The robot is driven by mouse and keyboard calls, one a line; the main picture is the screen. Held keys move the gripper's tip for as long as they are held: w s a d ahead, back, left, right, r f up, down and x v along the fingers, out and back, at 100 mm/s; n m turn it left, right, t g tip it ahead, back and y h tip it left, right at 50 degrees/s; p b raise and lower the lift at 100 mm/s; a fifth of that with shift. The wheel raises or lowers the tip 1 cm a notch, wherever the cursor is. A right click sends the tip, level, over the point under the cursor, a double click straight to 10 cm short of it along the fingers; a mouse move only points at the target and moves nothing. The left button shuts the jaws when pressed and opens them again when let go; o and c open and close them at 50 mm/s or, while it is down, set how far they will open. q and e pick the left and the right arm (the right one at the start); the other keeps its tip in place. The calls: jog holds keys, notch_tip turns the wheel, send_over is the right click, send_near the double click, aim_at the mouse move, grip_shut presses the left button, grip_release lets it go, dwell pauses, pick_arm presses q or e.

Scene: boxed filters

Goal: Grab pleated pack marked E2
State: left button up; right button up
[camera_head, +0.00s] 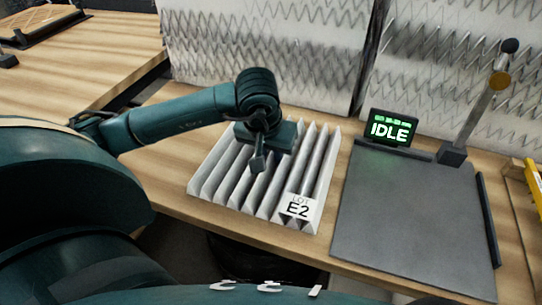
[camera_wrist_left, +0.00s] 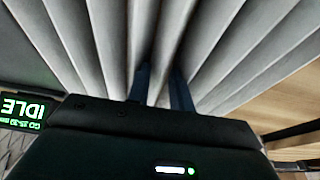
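The pleated pack (camera_head: 316,165) is a pale grey block of parallel ridges lying on the wooden table. A white label (camera_head: 298,207) reading "LOT E2" is on its near right corner. My left gripper (camera_head: 258,163) is over the middle of the pack, pointing down. In the left wrist view, its two dark fingers (camera_wrist_left: 163,75) are close together with a pale ridge of the pack (camera_wrist_left: 108,35) between them. They look shut on that ridge, though their tips are hidden among the pleats. My right gripper is not in view.
White panels (camera_head: 265,45) with zigzag wires back the table. Another wooden table (camera_head: 85,65) is at left.

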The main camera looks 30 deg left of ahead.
pick_arm(q)
grip_shut()
jog(key=shift+r, duration=0.15)
